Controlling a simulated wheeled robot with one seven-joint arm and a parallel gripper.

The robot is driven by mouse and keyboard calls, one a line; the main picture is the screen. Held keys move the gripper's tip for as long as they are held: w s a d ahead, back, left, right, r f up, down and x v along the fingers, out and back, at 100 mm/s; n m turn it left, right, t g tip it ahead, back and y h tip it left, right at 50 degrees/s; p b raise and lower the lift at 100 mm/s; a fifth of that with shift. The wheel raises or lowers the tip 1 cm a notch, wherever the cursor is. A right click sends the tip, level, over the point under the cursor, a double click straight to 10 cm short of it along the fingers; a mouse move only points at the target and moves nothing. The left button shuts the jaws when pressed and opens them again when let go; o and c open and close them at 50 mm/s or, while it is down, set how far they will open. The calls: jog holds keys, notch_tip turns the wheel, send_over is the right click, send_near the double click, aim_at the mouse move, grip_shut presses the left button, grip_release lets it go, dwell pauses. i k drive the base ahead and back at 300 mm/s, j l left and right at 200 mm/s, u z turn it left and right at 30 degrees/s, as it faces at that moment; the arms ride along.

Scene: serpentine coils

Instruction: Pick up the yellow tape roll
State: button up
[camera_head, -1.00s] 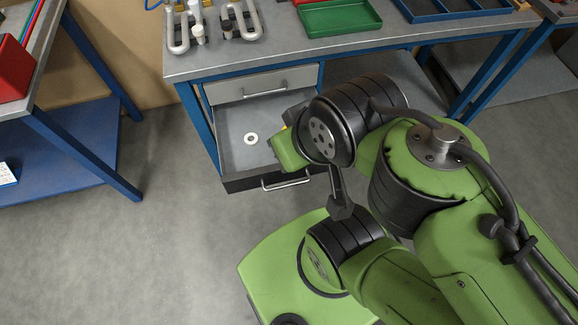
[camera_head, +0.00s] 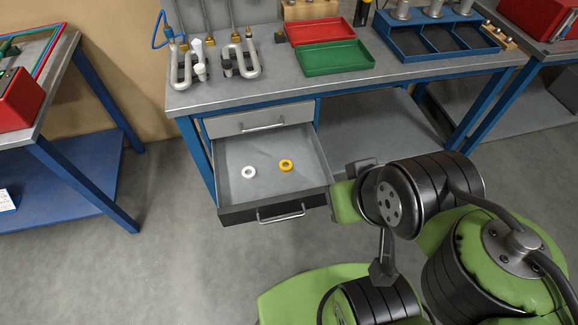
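The yellow tape roll (camera_head: 286,165) lies flat in the open lower drawer (camera_head: 225,194) of the workbench, right of the drawer's middle. A white tape roll (camera_head: 248,172) lies to its left, apart from it. My arm is to the right of the drawer, with its green and black end part close to the drawer's right front corner. My gripper's fingers do not show; they are hidden behind the arm or out of sight. Nothing covers the yellow roll.
The upper drawer (camera_head: 258,120) above is shut. On the bench top (camera_head: 290,86) stand serpentine coils (camera_head: 238,58), a green tray (camera_head: 335,58), a red tray (camera_head: 320,30) and a blue divided tray (camera_head: 440,40). The floor left of the drawer is clear.

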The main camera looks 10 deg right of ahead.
aim_at(284, 170)
jog(key=i+u, duration=0.15)
jog(key=u, duration=0.25)
jog(key=i+u, duration=0.15)
jog(key=u, duration=0.3)
jog(key=i+l+u, duration=0.1)
jog(key=u, duration=0.3)
jog(key=i+l+u, duration=0.1)
jog(key=u, duration=0.35)
jog(key=l+u, duration=0.25)
jog(key=u, duration=0.15)
jog(key=i, duration=0.05)
